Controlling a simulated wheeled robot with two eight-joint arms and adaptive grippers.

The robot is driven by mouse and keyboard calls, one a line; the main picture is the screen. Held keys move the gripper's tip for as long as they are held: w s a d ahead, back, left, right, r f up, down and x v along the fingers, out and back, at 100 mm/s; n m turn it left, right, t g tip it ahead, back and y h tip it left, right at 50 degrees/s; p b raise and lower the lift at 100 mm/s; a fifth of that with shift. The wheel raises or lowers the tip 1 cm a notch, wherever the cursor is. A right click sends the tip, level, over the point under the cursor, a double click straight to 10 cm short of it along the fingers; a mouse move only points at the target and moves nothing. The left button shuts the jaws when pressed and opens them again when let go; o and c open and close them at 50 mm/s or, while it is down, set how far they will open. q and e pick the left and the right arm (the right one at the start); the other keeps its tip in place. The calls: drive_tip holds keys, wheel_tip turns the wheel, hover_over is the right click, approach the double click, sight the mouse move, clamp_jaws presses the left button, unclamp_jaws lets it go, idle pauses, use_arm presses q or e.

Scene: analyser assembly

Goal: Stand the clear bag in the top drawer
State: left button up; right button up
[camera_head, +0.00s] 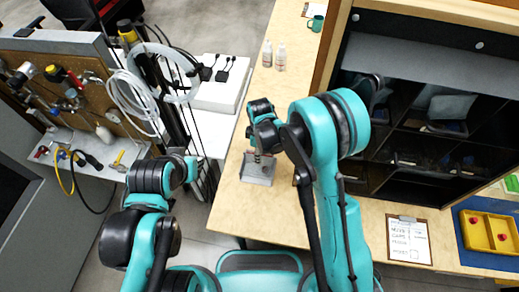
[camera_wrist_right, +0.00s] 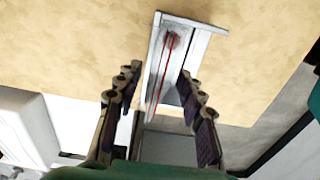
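The clear bag (camera_wrist_right: 166,75), with red lines along it, stands in a small grey holder (camera_head: 257,175) on the wooden table. In the right wrist view the holder's pale rim (camera_wrist_right: 190,22) shows around it. My right gripper (camera_wrist_right: 158,85) is open, with one finger on each side of the bag; I cannot tell whether they touch it. In the head view the right gripper (camera_head: 263,155) is just above the holder. My left arm's end (camera_head: 188,168) is left of the table; its fingers are unclear. A black cabinet (camera_head: 405,135) with compartments stands right; I cannot tell which part is the top drawer.
Two small bottles (camera_head: 273,56) and a green mug (camera_head: 316,22) stand at the table's back. A clipboard (camera_head: 409,239) and a yellow tray (camera_head: 488,232) on a blue mat lie at right. A tool board (camera_head: 62,88) with hanging cables stands left.

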drive_tip(key=shift+f, duration=0.1)
clamp_jaws()
wheel_tip(320, 180, up, 11)
drive_tip(key=p, duration=0.6)
idle(1.3)
drive_tip(key=shift+s, duration=0.1)
drive_tip(key=s+a+r, duration=0.1)
drive_tip(key=s, duration=0.7)
drive_tip(key=s+a+r, duration=0.2)
drive_tip(key=s, duration=0.6)
drive_tip(key=shift+s+a+p, duration=0.15)
drive_tip(key=shift+s+p, duration=0.1)
drive_tip(key=shift+p, duration=0.2)
idle(0.5)
